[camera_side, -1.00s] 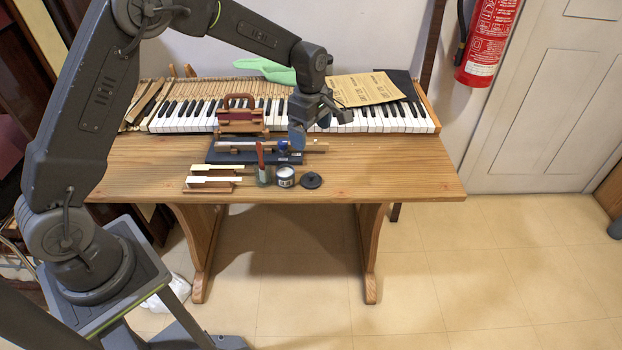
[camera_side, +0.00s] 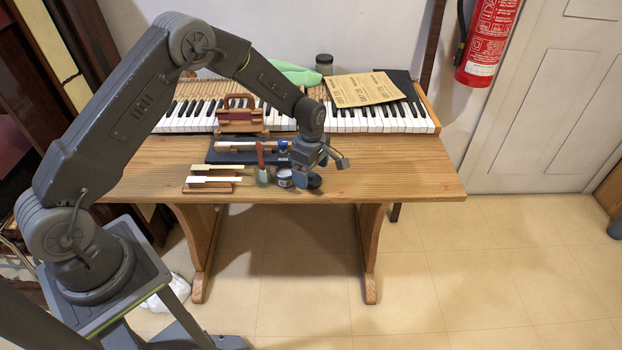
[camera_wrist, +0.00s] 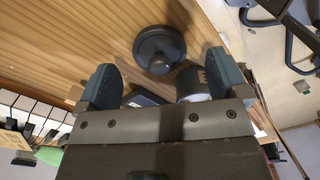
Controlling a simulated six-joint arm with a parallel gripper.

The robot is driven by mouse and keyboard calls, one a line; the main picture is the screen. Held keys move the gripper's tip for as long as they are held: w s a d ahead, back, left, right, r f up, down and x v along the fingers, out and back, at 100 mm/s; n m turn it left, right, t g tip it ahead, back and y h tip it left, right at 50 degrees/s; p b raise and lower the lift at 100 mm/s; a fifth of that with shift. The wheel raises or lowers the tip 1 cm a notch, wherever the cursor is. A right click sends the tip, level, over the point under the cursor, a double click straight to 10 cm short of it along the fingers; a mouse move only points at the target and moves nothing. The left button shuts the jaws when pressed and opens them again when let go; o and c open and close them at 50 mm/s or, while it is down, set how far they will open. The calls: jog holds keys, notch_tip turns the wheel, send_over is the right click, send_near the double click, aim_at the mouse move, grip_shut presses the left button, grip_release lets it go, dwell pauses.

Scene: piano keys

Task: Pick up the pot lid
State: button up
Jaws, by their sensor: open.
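The pot lid (camera_wrist: 159,50) is a dark round disc with a raised centre knob, lying flat on the wooden table. In the side view the lid (camera_side: 314,181) is mostly hidden behind my gripper (camera_side: 327,168). In the wrist view my gripper (camera_wrist: 162,85) is open and empty, its two blue-grey fingers apart, and the lid shows beyond and between the fingertips. The small pot (camera_side: 284,178), white with a dark top, stands just left of the lid; in the wrist view the pot (camera_wrist: 192,84) is close to the right finger.
A brush in a small jar (camera_side: 263,175), wooden key pieces (camera_side: 210,180) and a dark blue tray (camera_side: 225,155) lie to the left. The keyboard (camera_side: 380,120) runs along the back with a paper sheet (camera_side: 361,90) on it. The table's right side (camera_side: 400,170) is clear.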

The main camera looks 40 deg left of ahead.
aim_at(311, 173)
notch_tip(311, 173, down, 2)
jog(key=c, duration=1)
jog(key=shift+r, duration=0.1)
notch_tip(311, 173, up, 9)
jog(key=shift+f, duration=0.1)
jog(key=s+a+r, duration=0.2)
jog(key=s+a, duration=0.2)
jog(key=shift+s+a+f, duration=0.1)
jog(key=shift+a+f, duration=0.05)
jog(key=shift+f, duration=0.9)
jog(key=shift+s+a+f, duration=0.1)
jog(key=shift+s+f, duration=0.05)
jog(key=shift+f, duration=0.85)
jog(key=shift+s+a+f, duration=0.1)
jog(key=shift+a+f, duration=0.05)
jog(key=shift+f, duration=0.9)
